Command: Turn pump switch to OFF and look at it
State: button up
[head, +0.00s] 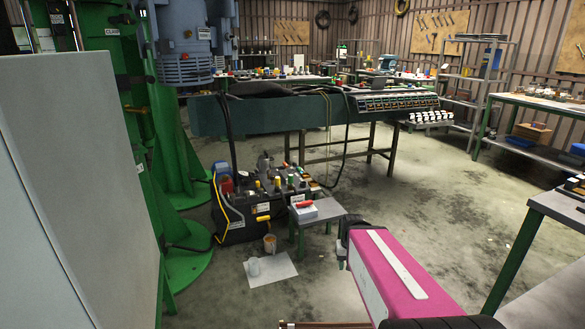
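A small grey box with a red handle (304,204) sits on a low grey stool (328,208) near the middle; it may be the pump switch, but its position and any marking are too small to read. Just left of it stands a dark unit (236,230) with several coloured knobs, fittings and white labels. My pink arm reaches in from the lower right. My gripper (344,246) appears only as a small dark shape at the arm's far end, right of the stool; I cannot make out its fingers or anything held.
A large grey panel (70,190) fills the left, beside a green machine frame (180,215). A long dark green bench (250,115) stands behind. A white sheet with a cup (272,270) lies on the floor. A work table (560,207) stands at right. The floor (440,200) between is open.

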aim_at(305, 204)
jog(key=i+u, duration=0.2)
jog(key=i, duration=0.45)
jog(key=i+l+u, duration=0.25)
jog(key=i+l, duration=0.2)
jog(key=i, duration=0.25)
jog(key=i+l+u, duration=0.25)
jog(key=i+l, duration=0.35)
jog(key=k, duration=0.3)
